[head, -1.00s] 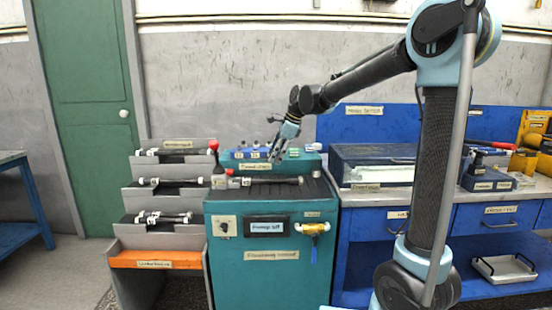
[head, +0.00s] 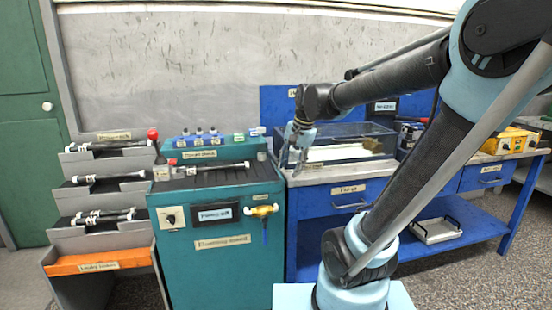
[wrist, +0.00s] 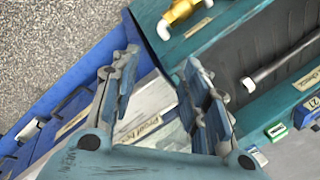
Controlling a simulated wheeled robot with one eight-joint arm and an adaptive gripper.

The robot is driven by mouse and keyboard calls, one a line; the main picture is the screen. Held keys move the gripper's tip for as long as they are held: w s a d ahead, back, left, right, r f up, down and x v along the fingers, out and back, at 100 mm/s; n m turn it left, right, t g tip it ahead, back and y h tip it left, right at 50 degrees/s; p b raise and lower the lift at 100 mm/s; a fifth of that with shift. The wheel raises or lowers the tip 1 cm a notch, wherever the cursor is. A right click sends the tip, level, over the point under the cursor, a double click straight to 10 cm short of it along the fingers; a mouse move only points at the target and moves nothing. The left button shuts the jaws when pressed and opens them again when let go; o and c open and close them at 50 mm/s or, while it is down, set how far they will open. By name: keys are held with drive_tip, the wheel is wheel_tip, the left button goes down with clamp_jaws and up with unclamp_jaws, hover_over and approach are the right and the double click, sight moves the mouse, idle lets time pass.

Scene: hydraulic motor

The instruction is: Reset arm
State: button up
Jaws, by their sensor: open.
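My arm (head: 400,75) reaches from the right of the head view toward the middle. My gripper (head: 292,160) hangs over the left end of the blue workbench, beside the teal flushing stand (head: 213,270). In the wrist view my gripper (wrist: 160,75) has its two fingers spread apart with nothing between them. A dark hose with white ends (head: 217,170) lies on top of the teal stand, apart from my gripper; it also shows in the wrist view (wrist: 285,58).
A grey rack (head: 70,240) with several hoses and an orange lower tray (head: 100,262) stands left. A clear case (head: 345,145) sits on the blue workbench (head: 350,192) close to my gripper. A yellow valve (head: 262,210) sticks out from the stand's front. A metal tray (head: 436,231) lies on the lower shelf.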

drive_tip(key=s+d+f+n+h, duration=0.2)
drive_tip(key=s+d+f+n, duration=0.5)
drive_tip(key=s+d+f, duration=0.6)
drive_tip(key=s+d, duration=0.1)
drive_tip(key=s, duration=0.2)
drive_tip(key=shift+s+f, duration=0.3)
